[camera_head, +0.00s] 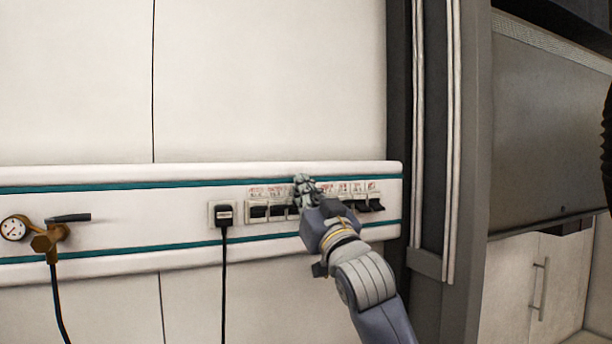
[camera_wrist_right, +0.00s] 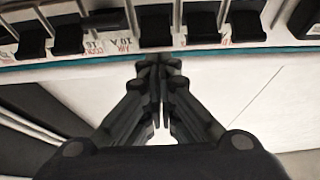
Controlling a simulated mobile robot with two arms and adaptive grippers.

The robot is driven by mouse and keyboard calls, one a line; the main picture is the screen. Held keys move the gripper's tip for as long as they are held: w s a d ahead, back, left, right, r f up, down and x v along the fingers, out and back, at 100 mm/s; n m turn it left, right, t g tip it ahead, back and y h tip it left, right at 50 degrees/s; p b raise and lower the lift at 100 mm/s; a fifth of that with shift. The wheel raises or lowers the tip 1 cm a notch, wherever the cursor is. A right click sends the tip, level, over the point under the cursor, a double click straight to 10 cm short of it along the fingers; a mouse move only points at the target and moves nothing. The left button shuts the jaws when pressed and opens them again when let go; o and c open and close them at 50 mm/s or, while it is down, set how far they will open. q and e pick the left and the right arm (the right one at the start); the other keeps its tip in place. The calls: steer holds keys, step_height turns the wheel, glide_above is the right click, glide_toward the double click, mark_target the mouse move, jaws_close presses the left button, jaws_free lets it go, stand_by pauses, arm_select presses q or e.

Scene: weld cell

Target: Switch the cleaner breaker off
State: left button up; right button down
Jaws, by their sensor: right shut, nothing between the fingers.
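A row of breakers with black levers (camera_head: 258,211) sits on the white wall rail, with small red labels above them. The labels are too small or blurred to tell which one is the cleaner breaker. My right gripper (camera_head: 304,184) is shut and empty in front of the middle of the row, hiding some breakers. In the right wrist view the shut fingertips (camera_wrist_right: 158,62) are at the teal stripe, just below a black lever (camera_wrist_right: 155,28) in the picture. I cannot tell whether they touch the panel. My left gripper is not in view.
A plug with a black cable (camera_head: 223,215) is in a socket left of the breakers. A gauge (camera_head: 14,228) and brass valve (camera_head: 46,240) are at the far left. Vertical pipes (camera_head: 450,140) and a dark post stand right of the rail.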

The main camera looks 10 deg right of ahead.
steer(key=shift+s+d+f, duration=0.1)
steer(key=shift+s+f, duration=0.1)
steer(key=shift+f, duration=0.45)
steer(key=shift+f, duration=0.1)
